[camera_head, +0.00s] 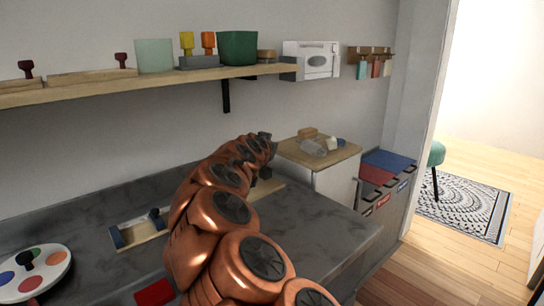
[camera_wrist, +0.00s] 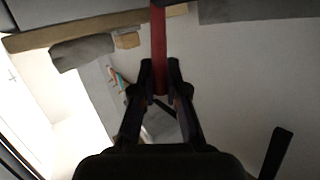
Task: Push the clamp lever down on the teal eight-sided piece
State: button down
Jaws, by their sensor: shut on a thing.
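In the wrist view, my gripper (camera_wrist: 160,82) is closed around a narrow red bar (camera_wrist: 158,45). The bar runs from the top edge of the picture down between the two dark fingertips. It may be the clamp lever's handle, but I cannot tell for sure. I cannot make out the teal eight-sided piece in either view. In the head view, my copper arm reaches away over the grey counter (camera_head: 310,220), and my fingers cannot be made out there. A pale wooden board (camera_head: 268,190) shows partly behind my arm.
A wall shelf (camera_head: 100,84) carries several boxes and blocks above the counter. A tray with blue ends (camera_head: 117,238) and a round palette with coloured spots (camera_head: 58,262) stand at left. A red piece (camera_head: 155,292) lies near the front. Coloured bins (camera_head: 388,160) stand at right.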

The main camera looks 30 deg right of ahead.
jog(key=shift+a+t+b, duration=0.3)
jog(key=shift+b, duration=0.1)
jog(key=c, duration=1.4)
grip_release()
jog(key=shift+a+r, duration=0.15)
jog(key=shift+o, duration=1)
jog(key=shift+d, duration=0.2)
jog(key=shift+s+a, duration=0.1)
jog(key=v, duration=1.1)
jog(key=shift+s+a, duration=0.15)
jog(key=shift+a, duration=0.25)
